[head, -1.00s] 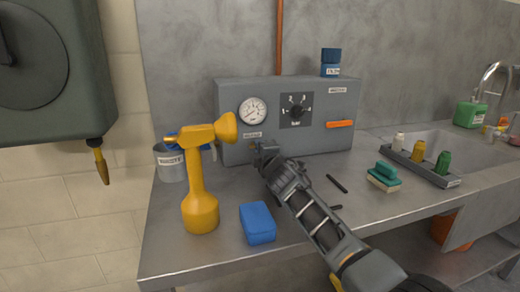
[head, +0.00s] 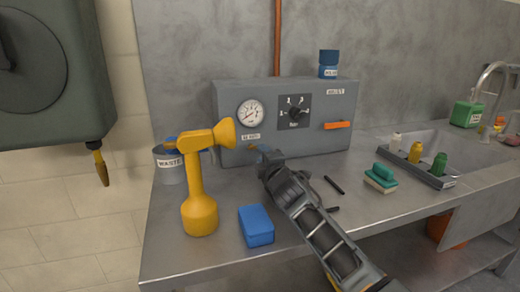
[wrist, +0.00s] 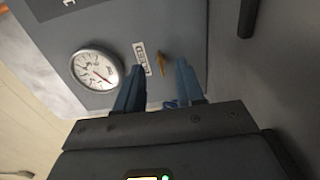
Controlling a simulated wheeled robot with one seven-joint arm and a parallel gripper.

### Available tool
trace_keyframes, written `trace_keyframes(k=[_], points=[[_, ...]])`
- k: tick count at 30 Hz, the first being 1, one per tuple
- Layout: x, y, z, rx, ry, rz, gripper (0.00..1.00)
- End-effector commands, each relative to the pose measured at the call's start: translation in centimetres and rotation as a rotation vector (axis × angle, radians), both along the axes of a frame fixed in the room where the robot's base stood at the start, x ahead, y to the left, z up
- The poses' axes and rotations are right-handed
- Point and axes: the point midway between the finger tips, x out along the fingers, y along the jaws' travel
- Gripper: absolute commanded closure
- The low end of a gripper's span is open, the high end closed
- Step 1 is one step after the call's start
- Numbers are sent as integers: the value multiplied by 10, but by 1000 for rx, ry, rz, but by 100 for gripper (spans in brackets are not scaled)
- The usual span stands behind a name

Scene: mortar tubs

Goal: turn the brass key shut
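The small brass key (wrist: 162,63) sticks out of the grey box's front face beside a printed label. In the wrist view it shows between my two blue fingertips, ahead of them and apart from both. My gripper (wrist: 160,72) is open with nothing between its fingers. In the head view my gripper (head: 266,154) is in front of the lower left part of the grey box (head: 235,95), just right of and below the label. The key is small and partly hidden there.
A pressure gauge (head: 251,113), a dial (head: 296,112) and an orange handle (head: 338,125) sit on the box. A yellow sprayer (head: 200,190), a blue block (head: 256,226) and a grey bucket (head: 170,168) stand left. A dark rod (head: 334,184) and green brush (head: 381,177) lie right.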

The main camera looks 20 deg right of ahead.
Motion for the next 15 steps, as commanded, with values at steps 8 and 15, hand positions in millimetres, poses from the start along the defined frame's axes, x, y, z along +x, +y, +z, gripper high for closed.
trace_keyframes(k=[8, 15], points=[[-28, 0, 1, 0, 0, -1, 62], [-30, 1, -1, 1, 1, 1, 62]])
